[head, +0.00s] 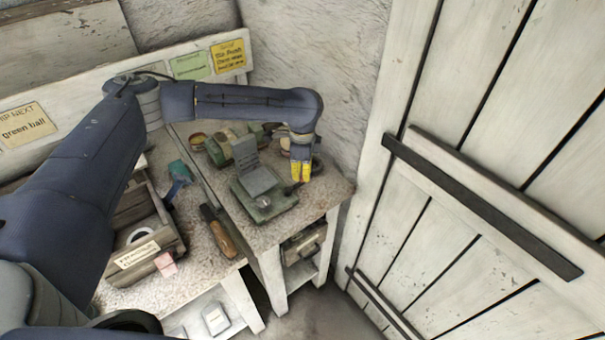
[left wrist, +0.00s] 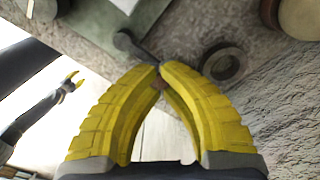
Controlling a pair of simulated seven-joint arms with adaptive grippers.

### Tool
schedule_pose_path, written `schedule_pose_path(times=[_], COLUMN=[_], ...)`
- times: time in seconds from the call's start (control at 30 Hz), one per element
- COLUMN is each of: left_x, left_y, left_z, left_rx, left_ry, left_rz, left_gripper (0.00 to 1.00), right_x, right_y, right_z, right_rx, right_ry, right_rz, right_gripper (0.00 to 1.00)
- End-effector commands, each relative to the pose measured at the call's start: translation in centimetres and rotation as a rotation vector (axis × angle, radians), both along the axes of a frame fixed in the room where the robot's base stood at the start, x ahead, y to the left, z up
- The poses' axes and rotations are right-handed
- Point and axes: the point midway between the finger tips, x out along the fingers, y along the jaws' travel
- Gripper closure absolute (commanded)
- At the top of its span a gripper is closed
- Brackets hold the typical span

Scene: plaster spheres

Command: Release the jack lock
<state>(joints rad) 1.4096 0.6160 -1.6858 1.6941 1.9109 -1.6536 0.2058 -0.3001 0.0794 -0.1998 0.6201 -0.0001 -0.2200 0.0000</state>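The jack (head: 262,203) is a green base with a tilted grey plate on top, standing on the right part of the workbench. A thin dark lever (left wrist: 143,50) with a round end sticks out by its side. My left gripper (head: 301,172) reaches down at the jack's right side. In the left wrist view its yellow fingertips (left wrist: 161,68) come together around the lever's free end, and a small reddish bit shows between the fingers. My right gripper (left wrist: 73,81) shows small at the left of the left wrist view, its fingers apart and empty.
A dark ring (left wrist: 223,63) lies on the bench close to my left fingers. Green machinery (head: 222,146) stands behind the jack. A wooden-handled tool (head: 219,231) and a wooden box (head: 150,262) lie to the left. A plank door (head: 470,170) stands right of the bench.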

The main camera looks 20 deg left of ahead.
Motion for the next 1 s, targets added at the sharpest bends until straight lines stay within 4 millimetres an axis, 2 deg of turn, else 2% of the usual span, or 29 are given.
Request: schedule_pose_path(times=[0.07, 0.1, 0.4, 0.77, 1.0], left_x=[0.1, 0.1, 0.0, 0.1, 0.1], left_y=[0.1, 0.1, 0.1, 0.0, 0.1], left_z=[0.0, 0.0, 0.0, 0.5, 3.9], left_rx=[0.001, 0.001, 0.001, 0.002, 0.001], left_ry=[-0.002, -0.002, -0.001, -0.003, -0.005], left_rz=[0.001, 0.001, 0.0, -0.001, 0.0], left_gripper=[1.0, 0.93, 0.58, 0.57, 0.57], right_x=[0.0, 0.0, 0.0, 0.0, 0.0], right_y=[0.0, 0.0, 0.0, -0.2, -0.1], right_z=[0.0, 0.0, 0.0, 0.0, 0.0], right_rx=[0.0, 0.0, 0.0, -0.002, -0.001], right_ry=[0.0, 0.0, 0.0, -0.001, 0.0], right_rz=[0.0, 0.0, 0.0, 0.001, 0.0], right_gripper=[0.59, 0.59, 0.59, 0.59, 0.59])
